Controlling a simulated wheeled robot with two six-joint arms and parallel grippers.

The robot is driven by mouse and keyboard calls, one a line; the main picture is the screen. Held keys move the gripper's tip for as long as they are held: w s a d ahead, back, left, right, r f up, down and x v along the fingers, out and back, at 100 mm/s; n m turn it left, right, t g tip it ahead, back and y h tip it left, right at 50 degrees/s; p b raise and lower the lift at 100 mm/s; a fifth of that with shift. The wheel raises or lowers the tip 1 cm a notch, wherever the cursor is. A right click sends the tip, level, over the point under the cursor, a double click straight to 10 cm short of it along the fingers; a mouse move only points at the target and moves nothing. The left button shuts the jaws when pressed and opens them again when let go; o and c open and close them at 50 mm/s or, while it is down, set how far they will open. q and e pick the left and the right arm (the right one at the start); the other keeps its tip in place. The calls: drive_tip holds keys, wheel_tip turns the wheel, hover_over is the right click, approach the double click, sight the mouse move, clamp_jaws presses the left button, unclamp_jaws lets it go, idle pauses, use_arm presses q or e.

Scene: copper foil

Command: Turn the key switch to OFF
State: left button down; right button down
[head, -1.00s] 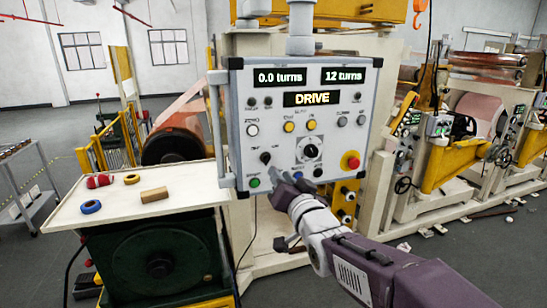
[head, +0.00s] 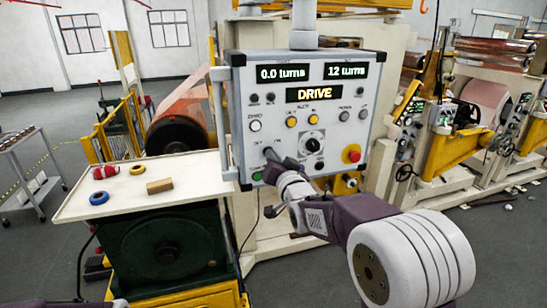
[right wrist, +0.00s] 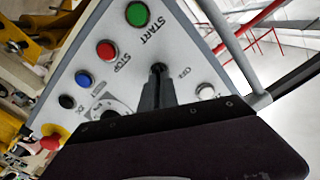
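The control panel (head: 235,110) is a light grey box whose display reads DRIVE. The key switch (right wrist: 157,68) is a small dark knob low on the panel, with an OFF label beside it in the right wrist view. In the head view my gripper covers it. My right gripper (head: 271,154) is at the panel's lower left; it also shows in the right wrist view (right wrist: 157,88). Its fingers are close together with their tips at the key switch, and they look shut on it. The exact contact is partly hidden. My left gripper is not in view.
A green START button (right wrist: 137,14), a red STOP button (right wrist: 106,50) and a white button (right wrist: 205,91) lie close to the key switch. A red emergency button (head: 351,153) is at the panel's lower right. A bench (head: 75,207) with tape rolls stands to the left.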

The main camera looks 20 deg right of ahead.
drive_tip(key=shift+a+n+b, duration=0.2)
drive_tip(key=shift+n+b, duration=5.7)
drive_tip(key=shift+b, duration=0.05)
drive_tip(key=c, duration=1.6)
unclamp_jaws()
